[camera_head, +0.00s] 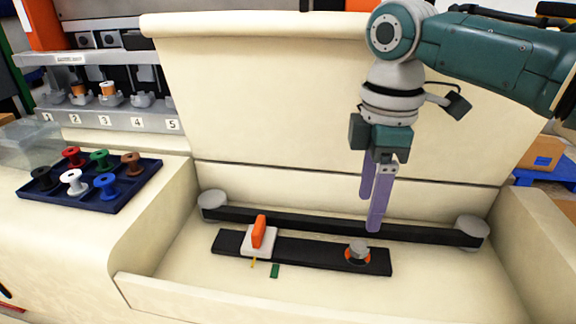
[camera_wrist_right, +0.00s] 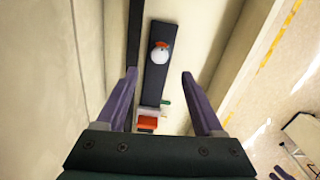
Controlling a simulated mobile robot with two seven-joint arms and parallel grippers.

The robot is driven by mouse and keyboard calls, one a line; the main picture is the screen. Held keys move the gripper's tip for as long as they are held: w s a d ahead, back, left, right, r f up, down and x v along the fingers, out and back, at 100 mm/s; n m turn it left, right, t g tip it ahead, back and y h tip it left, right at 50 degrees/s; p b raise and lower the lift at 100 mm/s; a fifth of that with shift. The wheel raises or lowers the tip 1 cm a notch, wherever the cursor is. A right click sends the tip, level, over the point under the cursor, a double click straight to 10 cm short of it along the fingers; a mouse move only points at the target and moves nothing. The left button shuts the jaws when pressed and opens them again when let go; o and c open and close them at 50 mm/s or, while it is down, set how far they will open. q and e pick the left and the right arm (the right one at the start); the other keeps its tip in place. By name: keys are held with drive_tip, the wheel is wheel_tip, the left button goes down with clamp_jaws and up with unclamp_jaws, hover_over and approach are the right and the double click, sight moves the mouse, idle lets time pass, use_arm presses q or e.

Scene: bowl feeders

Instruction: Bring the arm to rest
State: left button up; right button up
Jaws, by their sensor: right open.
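My right gripper (camera_head: 374,194) hangs pointing down, with two purple fingers spread apart and nothing between them. It is above the black belt strip in the cream recess. In the right wrist view the open fingers (camera_wrist_right: 158,82) frame a dark bar (camera_wrist_right: 157,75) lying below. In the head view this bar (camera_head: 310,254) carries a white block with an orange lever (camera_head: 258,234) on its left part. A grey knob with an orange ring (camera_head: 358,252) sits on its right part. My left gripper is not in view.
A dark blue tray (camera_head: 118,196) with several coloured spools sits on the left ledge. Behind it is a grey numbered rack (camera_head: 110,118). A black belt (camera_head: 330,226) runs between two grey rollers. A small green piece (camera_head: 275,271) lies before the bar. The recess floor at front right is clear.

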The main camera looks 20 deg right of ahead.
drive_tip(key=shift+r, duration=0.85)
drive_tip(key=shift+a, duration=0.1)
drive_tip(key=s+a+f+m+t+y+p, duration=0.1)
drive_tip(key=s+a+f+m+p, duration=0.25)
drive_tip(key=s+a, duration=0.7)
drive_tip(key=s+d+r+m+t+p, duration=0.1)
drive_tip(key=s+d+r+m, duration=0.1)
drive_tip(key=s+r+m, duration=0.3)
drive_tip(key=s+d+r+m+t+p, duration=0.1)
drive_tip(key=s+d+m+t, duration=0.1)
drive_tip(key=s, duration=0.4)
wheel_tip(320, 180, up, 38)
drive_tip(key=p, duration=3.8)
drive_tip(key=shift+h, duration=0.4)
